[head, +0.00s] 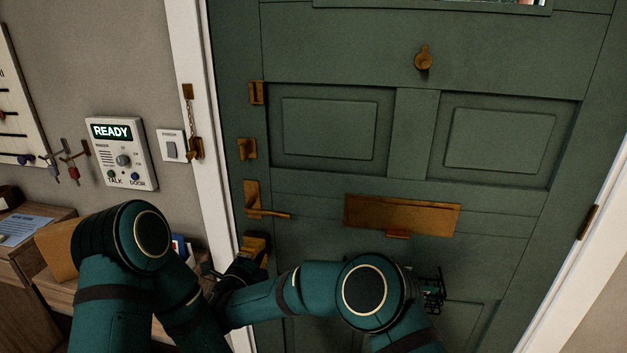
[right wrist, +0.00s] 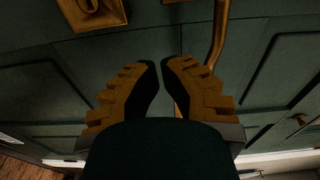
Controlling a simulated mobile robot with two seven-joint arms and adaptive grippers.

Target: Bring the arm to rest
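My right arm (head: 370,290) reaches from the bottom right to the left across the lower door. My right gripper (head: 258,250) is beside the door's left edge, just below the brass lever handle (head: 266,212). In the right wrist view its two stepped, orange-lit fingers (right wrist: 164,66) lean toward each other with a narrow gap between the tips. Nothing shows held in them. The lever also shows beyond the right finger (right wrist: 218,32). My left arm (head: 130,240) is bent at the lower left; its gripper does not show.
The green door (head: 420,130) is shut in its white frame (head: 188,80). A brass letter plate (head: 402,214) and a chain (head: 190,125) are on it and the frame. An intercom (head: 122,152) reads READY. A wooden bench (head: 35,255) stands left. A dark structure (head: 435,290) beside my right elbow is unclear.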

